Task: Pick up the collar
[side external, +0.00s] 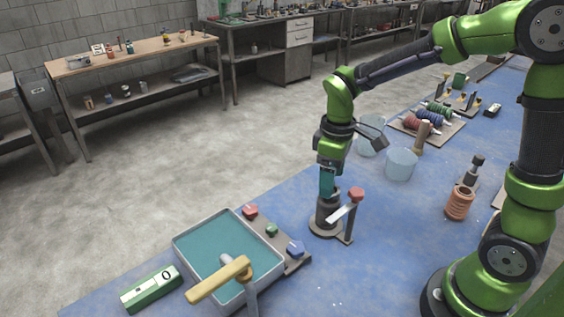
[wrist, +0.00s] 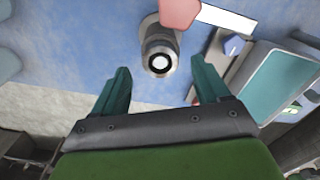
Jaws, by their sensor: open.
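A dark grey round piece (side external: 325,212), which may be the collar, stands upright on a small base on the blue mat. In the wrist view it is a grey cylinder (wrist: 152,36) with a bright white ring in its end. I cannot tell for sure which part is the collar. My gripper (side external: 328,188) is above this piece, pointing down, and its fingers overlap the top of it in the side view. In the wrist view my gripper (wrist: 161,73) is open, with one teal finger on each side of the cylinder and a gap to both.
A red-topped post (side external: 356,196) with a white lever stands close to the grey piece. A teal-lined tray (side external: 215,255) and a strip with coloured knobs (side external: 272,230) lie front left. Two clear cups (side external: 401,164) and an orange ribbed piece (side external: 460,203) stand to the right.

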